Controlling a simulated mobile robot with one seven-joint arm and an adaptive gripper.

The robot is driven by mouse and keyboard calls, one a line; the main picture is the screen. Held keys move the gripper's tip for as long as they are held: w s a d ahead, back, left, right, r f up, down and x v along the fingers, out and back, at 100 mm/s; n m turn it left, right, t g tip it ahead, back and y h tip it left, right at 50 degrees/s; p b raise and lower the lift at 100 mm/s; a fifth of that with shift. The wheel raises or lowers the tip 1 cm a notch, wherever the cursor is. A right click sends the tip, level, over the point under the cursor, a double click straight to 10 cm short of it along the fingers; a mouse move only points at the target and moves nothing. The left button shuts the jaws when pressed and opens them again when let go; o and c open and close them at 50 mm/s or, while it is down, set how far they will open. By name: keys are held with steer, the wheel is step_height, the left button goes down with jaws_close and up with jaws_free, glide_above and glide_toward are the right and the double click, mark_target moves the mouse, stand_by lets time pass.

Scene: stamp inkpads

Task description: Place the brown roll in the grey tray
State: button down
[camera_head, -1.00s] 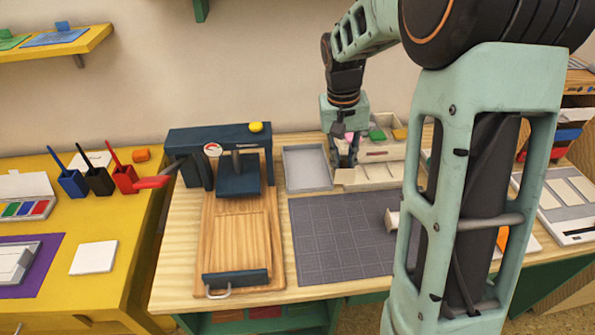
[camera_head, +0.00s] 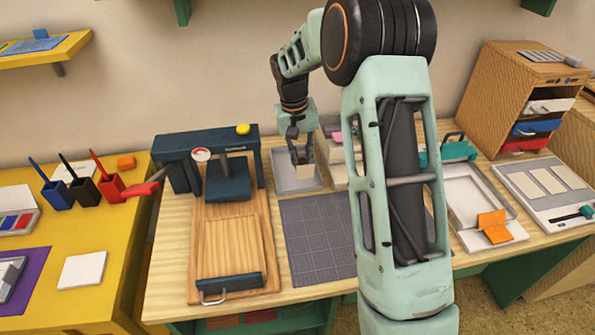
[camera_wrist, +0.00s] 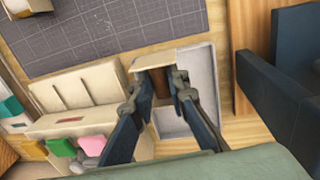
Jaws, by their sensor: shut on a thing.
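The grey tray (camera_head: 283,184) lies on the wooden table behind the dark gridded mat. It also shows in the wrist view (camera_wrist: 201,68), with its right side bare. My gripper (camera_head: 301,162) is over the tray, pointing down. In the wrist view my gripper (camera_wrist: 165,88) is shut on the brown roll (camera_wrist: 160,84), which shows brown between the fingers with a pale cream part at its far end. In the head view only a pale face of the roll (camera_head: 304,172) shows below the fingers. I cannot tell whether it touches the tray floor.
A cream organizer (camera_wrist: 75,95) with pink and green pieces stands beside the tray. The dark blue press (camera_head: 228,180) on its wooden board is on the tray's other side.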

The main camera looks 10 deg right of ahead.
steer(key=w+f, duration=0.1)
steer(key=w+a+f, duration=0.1)
steer(key=f, duration=0.1)
steer(key=shift+w+f, duration=0.15)
steer(key=shift+w, duration=0.15)
steer(key=shift+w+f, duration=0.1)
steer(key=shift+f, duration=1.45)
steer(key=shift+f, duration=0.2)
steer(key=c, duration=1.9)
jaws_free()
steer(key=shift+r, duration=0.15)
steer(key=r, duration=0.4)
steer(key=a+r, duration=0.1)
steer(key=r, duration=0.7)
steer(key=shift+a+p, duration=0.2)
steer(key=shift+p, duration=0.1)
